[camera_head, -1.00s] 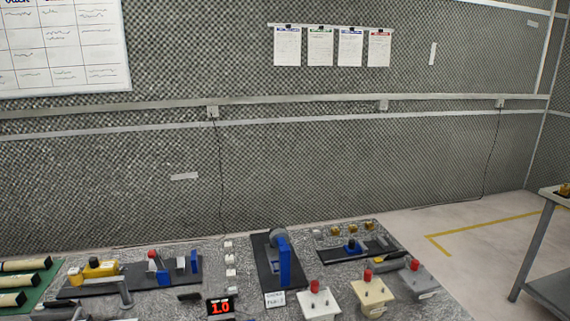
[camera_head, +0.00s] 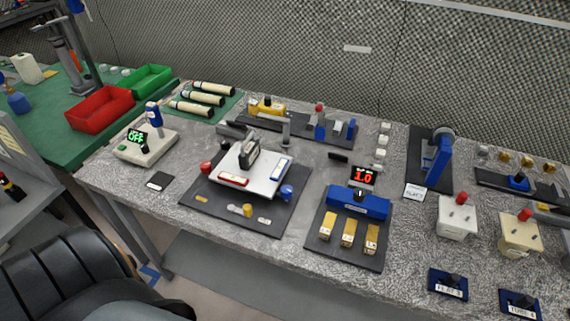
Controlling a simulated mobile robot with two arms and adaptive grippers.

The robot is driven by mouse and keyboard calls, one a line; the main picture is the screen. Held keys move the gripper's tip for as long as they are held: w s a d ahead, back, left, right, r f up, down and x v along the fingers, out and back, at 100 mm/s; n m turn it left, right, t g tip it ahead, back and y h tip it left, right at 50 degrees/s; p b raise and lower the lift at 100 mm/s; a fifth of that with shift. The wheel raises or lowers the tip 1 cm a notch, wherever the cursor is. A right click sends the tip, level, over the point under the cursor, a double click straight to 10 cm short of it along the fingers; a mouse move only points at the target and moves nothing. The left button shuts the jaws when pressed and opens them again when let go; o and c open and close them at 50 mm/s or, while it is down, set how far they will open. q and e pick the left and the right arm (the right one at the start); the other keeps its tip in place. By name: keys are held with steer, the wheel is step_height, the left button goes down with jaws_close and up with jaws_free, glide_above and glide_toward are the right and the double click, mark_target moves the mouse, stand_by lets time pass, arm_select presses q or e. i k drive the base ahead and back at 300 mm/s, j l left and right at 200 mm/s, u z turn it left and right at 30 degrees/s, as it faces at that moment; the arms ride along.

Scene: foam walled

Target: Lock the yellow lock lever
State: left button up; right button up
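Neither of my grippers is in view. A yellow upright knob (camera_head: 247,210) stands at the front of a dark board (camera_head: 215,205) on the speckled table. The board also carries a white plate (camera_head: 262,180), a red ball knob (camera_head: 206,168) at left and a blue knob (camera_head: 287,192) at right. Another yellow part (camera_head: 266,106) sits on a long dark base at the back. I cannot tell which yellow part is the lock lever, nor its locked state.
Right of the board is a blue fixture (camera_head: 358,203) with yellow blocks. A white device (camera_head: 145,145) reading OFF stands at left. Red (camera_head: 100,108) and green (camera_head: 147,79) bins sit on a green table. A black chair (camera_head: 75,280) stands in front of the tables.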

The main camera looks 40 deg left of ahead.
mark_target(247, 211)
steer(key=u, duration=1.45)
steer(key=l+u, duration=0.2)
steer(key=u, duration=0.15)
steer(key=k+l+u, duration=0.15)
steer(key=u, duration=0.25)
